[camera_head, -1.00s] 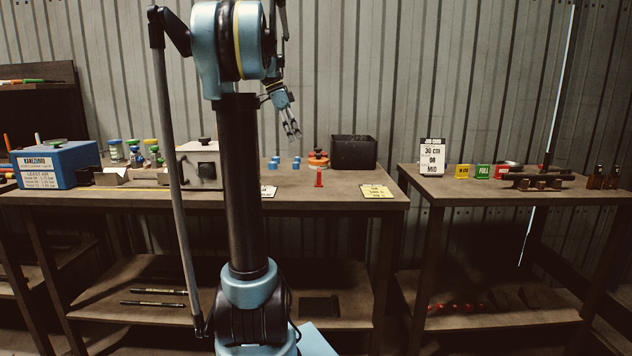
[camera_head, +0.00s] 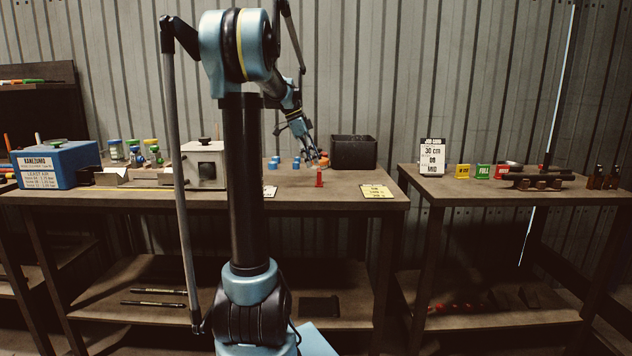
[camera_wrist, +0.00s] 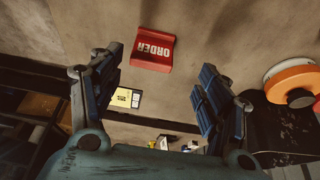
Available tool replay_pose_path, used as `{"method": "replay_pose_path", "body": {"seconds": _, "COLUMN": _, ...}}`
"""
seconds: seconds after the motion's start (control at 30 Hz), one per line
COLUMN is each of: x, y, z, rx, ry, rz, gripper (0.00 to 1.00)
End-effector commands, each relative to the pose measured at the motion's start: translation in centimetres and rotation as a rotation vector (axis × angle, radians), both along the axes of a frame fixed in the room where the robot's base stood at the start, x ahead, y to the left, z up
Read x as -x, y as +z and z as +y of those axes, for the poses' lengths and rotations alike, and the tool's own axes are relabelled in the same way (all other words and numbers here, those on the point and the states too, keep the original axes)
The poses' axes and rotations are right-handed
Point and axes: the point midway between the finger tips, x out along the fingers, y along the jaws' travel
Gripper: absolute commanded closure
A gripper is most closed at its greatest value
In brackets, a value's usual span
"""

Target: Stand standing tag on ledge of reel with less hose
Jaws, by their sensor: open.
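The red standing tag (camera_head: 319,179), marked ORDER, stands on the main bench near its front edge. In the wrist view the tag (camera_wrist: 153,49) is ahead of my fingers, with its lettering upside down. My gripper (camera_head: 313,160) is open and empty, just above and behind the tag in the head view. In the wrist view my gripper (camera_wrist: 160,68) has one blue finger on each side, and the tag lies roughly between their lines, not gripped. An orange and white round item (camera_wrist: 292,82), possibly a reel, is at the right of the wrist view. I cannot tell hose amounts.
A dark bin (camera_head: 353,152) stands behind the tag. A yellow card (camera_head: 377,192) lies to its right. The right bench holds a JOB CARD sign (camera_head: 432,157), a yellow tag (camera_head: 462,171), a green FULL tag (camera_head: 483,172) and dark items. A gap separates the benches.

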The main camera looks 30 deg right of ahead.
Motion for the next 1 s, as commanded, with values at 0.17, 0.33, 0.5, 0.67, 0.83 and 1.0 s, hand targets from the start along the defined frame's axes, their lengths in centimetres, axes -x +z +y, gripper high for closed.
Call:
{"method": "replay_pose_path", "body": {"seconds": 0.17, "x": 0.2, "y": -0.9, "z": -0.3, "rx": 0.0, "ry": 0.0, "rz": 0.0, "gripper": 0.3}}
{"method": "replay_pose_path", "body": {"seconds": 0.33, "x": 0.9, "y": -2.6, "z": -0.5, "rx": 0.0, "ry": 0.0, "rz": 0.0, "gripper": 0.3}}
{"method": "replay_pose_path", "body": {"seconds": 0.5, "x": 1.5, "y": -4.7, "z": -1.0, "rx": 0.001, "ry": -0.001, "rz": -0.001, "gripper": 0.3}}
{"method": "replay_pose_path", "body": {"seconds": 0.67, "x": 1.8, "y": -5.6, "z": -1.3, "rx": 0.0, "ry": 0.0, "rz": -0.001, "gripper": 0.3}}
{"method": "replay_pose_path", "body": {"seconds": 0.83, "x": 1.8, "y": -5.7, "z": -1.3, "rx": 0.0, "ry": 0.0, "rz": 0.0, "gripper": 0.3}}
{"method": "replay_pose_path", "body": {"seconds": 1.0, "x": 1.8, "y": -5.6, "z": -1.3, "rx": 0.0, "ry": 0.0, "rz": 0.0, "gripper": 0.55}}
